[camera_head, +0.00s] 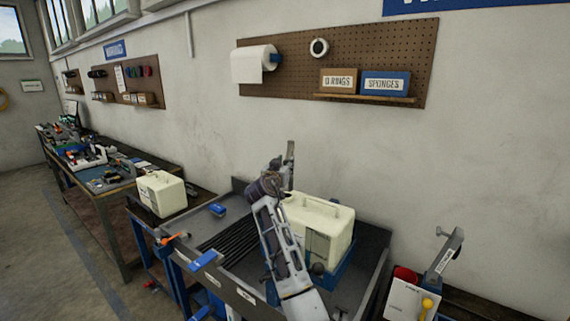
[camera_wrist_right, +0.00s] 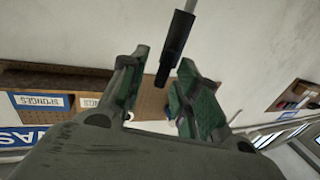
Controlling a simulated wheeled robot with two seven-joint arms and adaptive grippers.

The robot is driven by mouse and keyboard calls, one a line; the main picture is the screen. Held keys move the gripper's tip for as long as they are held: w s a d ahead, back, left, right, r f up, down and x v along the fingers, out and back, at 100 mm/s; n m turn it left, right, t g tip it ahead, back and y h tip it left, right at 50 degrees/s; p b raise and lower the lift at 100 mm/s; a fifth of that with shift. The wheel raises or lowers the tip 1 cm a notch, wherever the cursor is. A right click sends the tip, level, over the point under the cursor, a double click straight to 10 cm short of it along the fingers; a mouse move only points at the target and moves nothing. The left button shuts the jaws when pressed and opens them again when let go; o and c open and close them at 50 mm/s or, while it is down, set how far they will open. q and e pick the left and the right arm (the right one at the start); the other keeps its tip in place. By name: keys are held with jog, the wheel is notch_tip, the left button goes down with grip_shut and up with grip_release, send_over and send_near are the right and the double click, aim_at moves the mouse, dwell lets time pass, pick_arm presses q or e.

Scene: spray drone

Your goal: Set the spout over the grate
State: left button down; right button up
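My right arm reaches up over the bench tray, and its gripper (camera_head: 281,168) stands above and just left of a cream tank (camera_head: 323,223). In the right wrist view the two green-padded fingers (camera_wrist_right: 160,85) are apart. A black spout-like piece on a thin grey rod (camera_wrist_right: 175,48) shows between them, close to the right-hand finger; I cannot tell whether it touches. The grate of black bars (camera_head: 229,242) lies in the tray left of my arm, which covers part of it. The tank sits on a blue base. My left gripper is not in view.
The grey tray (camera_head: 350,295) has raised walls. A second cream tank (camera_head: 162,194) stands to the left, and a small blue item (camera_head: 217,209) lies near it. A white box with a red cup (camera_head: 405,274) stands at the right. A pegboard (camera_head: 335,58) hangs behind.

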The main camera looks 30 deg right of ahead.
jog(key=shift+w+d, duration=0.1)
grip_shut()
dwell(0.3)
jog(key=shift+f, duration=0.1)
